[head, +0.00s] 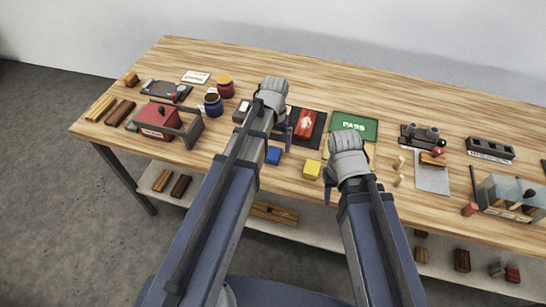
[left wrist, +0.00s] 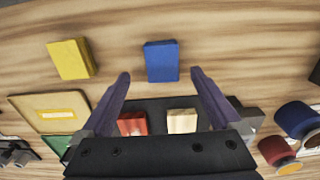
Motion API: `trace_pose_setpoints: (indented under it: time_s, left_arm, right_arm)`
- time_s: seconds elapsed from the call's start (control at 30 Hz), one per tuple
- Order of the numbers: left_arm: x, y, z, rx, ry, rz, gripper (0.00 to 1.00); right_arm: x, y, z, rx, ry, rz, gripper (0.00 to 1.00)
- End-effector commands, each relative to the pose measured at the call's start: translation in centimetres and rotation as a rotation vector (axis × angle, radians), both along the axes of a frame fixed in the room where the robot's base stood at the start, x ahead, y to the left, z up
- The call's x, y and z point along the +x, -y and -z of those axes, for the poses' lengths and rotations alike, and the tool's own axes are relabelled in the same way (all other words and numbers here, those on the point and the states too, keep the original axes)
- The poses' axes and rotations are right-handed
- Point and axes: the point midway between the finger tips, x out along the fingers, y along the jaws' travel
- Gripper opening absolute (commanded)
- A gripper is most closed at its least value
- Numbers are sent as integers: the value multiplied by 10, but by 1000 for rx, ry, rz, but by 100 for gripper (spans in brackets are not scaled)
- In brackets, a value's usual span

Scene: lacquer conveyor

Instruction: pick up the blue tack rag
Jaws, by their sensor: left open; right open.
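The blue tack rag (head: 273,155) lies on the wooden bench near its front edge, as a small flat blue block. It also shows in the left wrist view (left wrist: 161,61), roughly centred between and just beyond my fingertips, with bare wood around it. My left gripper (left wrist: 160,74) is open and empty, and its fingers do not touch the rag. In the head view, my left gripper (head: 281,140) is just behind the rag, one finger hidden by the arm. My right gripper (head: 330,190) is open, to the right of the yellow block, its fingers partly hidden.
A yellow block (head: 312,168) lies right of the rag. Behind are a dark mat with a red piece (head: 306,122) and a green PASS panel (head: 360,122). A red box (head: 160,120) and jars (head: 213,104) stand left. Bare wood lies around the rag.

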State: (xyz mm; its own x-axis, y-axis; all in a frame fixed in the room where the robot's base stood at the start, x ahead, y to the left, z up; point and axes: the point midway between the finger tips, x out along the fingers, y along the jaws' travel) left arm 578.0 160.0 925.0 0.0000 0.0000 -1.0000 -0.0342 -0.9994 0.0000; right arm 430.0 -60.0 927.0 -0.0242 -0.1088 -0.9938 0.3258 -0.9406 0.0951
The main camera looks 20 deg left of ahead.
Motion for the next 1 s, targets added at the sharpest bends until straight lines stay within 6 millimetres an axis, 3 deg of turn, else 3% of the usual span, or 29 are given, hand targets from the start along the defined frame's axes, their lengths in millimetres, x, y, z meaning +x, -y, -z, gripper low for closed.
trace_pose_setpoints:
  time_s: [0.43, 0.77, 1.0]
  left_arm:
    - [-1, -4, 49, 0, 0, 0, 98]
    - [-1, -4, 50, 0, 0, 0, 98]
    - [-1, -4, 50, 0, 0, 0, 70]
  right_arm:
    - [0, 0, 49, 0, 0, 0, 50]
    - [0, 0, 50, 0, 0, 0, 50]
    - [0, 0, 50, 0, 0, 0, 50]
